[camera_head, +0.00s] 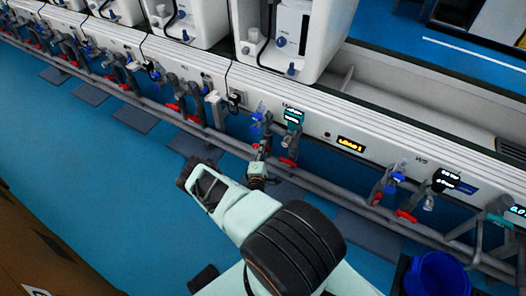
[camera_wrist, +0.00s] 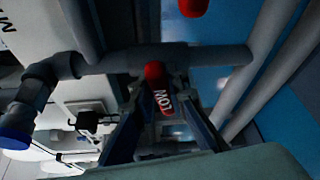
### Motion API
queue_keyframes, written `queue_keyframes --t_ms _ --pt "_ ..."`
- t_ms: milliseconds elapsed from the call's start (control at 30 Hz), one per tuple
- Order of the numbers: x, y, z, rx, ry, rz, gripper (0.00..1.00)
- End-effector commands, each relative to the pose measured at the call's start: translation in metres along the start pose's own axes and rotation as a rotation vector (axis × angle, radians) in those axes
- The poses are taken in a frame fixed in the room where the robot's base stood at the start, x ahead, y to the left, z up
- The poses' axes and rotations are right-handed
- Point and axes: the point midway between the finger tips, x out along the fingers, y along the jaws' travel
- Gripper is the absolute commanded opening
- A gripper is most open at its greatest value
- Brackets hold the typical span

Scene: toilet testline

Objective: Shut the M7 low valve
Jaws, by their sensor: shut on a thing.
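In the wrist view a red valve handle (camera_wrist: 157,88) with white letters reading "LOW" sits between the two fingers of my gripper (camera_wrist: 162,112). The fingers are closed on it, one on each side. The handle is on a grey pipe fitting (camera_wrist: 150,57). In the head view my gripper (camera_head: 259,157) reaches the pipe row under the white bench, below a blue-handled valve (camera_head: 261,116). The gripped handle is mostly hidden there. I cannot read an M7 label in either view.
Another red handle (camera_head: 288,162) hangs just right of my gripper, below a teal gauge (camera_head: 293,116). Grey pipes (camera_head: 330,188) run along the bench front. More red-handled valves (camera_head: 406,216) stand on both sides. A blue bucket (camera_head: 440,275) stands at lower right. Blue floor (camera_head: 80,180) is open at left.

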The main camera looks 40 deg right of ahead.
Motion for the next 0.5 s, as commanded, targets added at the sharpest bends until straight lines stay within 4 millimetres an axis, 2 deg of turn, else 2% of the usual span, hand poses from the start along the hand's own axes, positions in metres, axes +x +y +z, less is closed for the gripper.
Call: queue_keyframes --t_ms 33,500 --pt "0.0 -0.0058 -0.0012 0.033 0.001 0.012 0.0" --pt "-0.0002 -0.0047 -0.0014 0.225 0.001 0.091 0.0"
